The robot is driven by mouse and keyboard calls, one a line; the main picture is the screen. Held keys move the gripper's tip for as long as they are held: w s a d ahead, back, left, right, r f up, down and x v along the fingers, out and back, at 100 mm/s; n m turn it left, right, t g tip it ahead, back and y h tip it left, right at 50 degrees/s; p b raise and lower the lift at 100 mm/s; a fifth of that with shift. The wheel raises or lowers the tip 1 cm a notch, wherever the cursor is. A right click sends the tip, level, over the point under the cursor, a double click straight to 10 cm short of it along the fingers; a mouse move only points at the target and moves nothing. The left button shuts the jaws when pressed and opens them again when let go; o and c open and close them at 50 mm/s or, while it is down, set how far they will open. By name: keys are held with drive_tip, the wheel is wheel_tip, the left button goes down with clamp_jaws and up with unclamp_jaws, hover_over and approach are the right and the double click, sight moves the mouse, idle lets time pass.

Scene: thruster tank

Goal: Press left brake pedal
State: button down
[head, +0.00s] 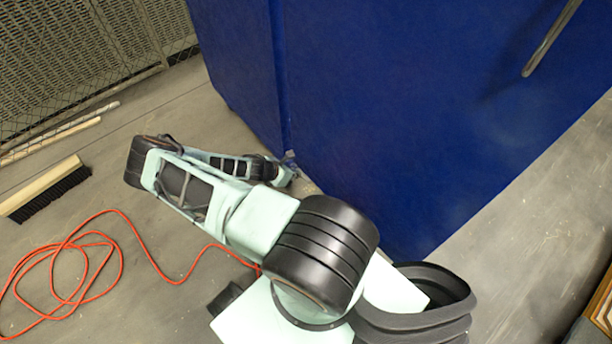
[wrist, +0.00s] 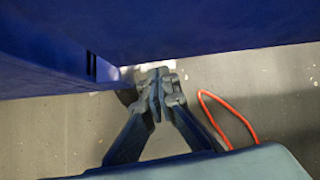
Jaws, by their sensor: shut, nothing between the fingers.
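No brake pedal can be made out in either view. The large blue tank body (head: 410,110) fills the upper right of the head view, with an upright gap between two of its panels. My gripper (head: 290,168) is low at the foot of this gap, just in front of the blue panels. In the wrist view my gripper (wrist: 158,85) is shut and empty, its fingertips together near the lower edge of the blue body (wrist: 210,30). A small dark slot (wrist: 91,65) shows in the blue panel left of the fingertips. I cannot tell whether the fingertips touch the panel.
An orange cable (head: 120,250) lies looped on the grey floor (head: 80,145) at the left. A broom head (head: 45,190) and thin poles (head: 60,132) lie beyond it, before a mesh fence (head: 80,50). A metal handle (head: 552,38) is on the blue body. Bare floor shows at right.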

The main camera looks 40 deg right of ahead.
sight(304, 177)
drive_tip(key=shift+b+x, duration=2.35)
drive_tip(key=shift+x, duration=1.15)
drive_tip(key=shift+f, duration=0.95)
drive_tip(key=a, duration=0.1)
drive_tip(key=a+r+p, duration=0.1)
drive_tip(key=a, duration=0.1)
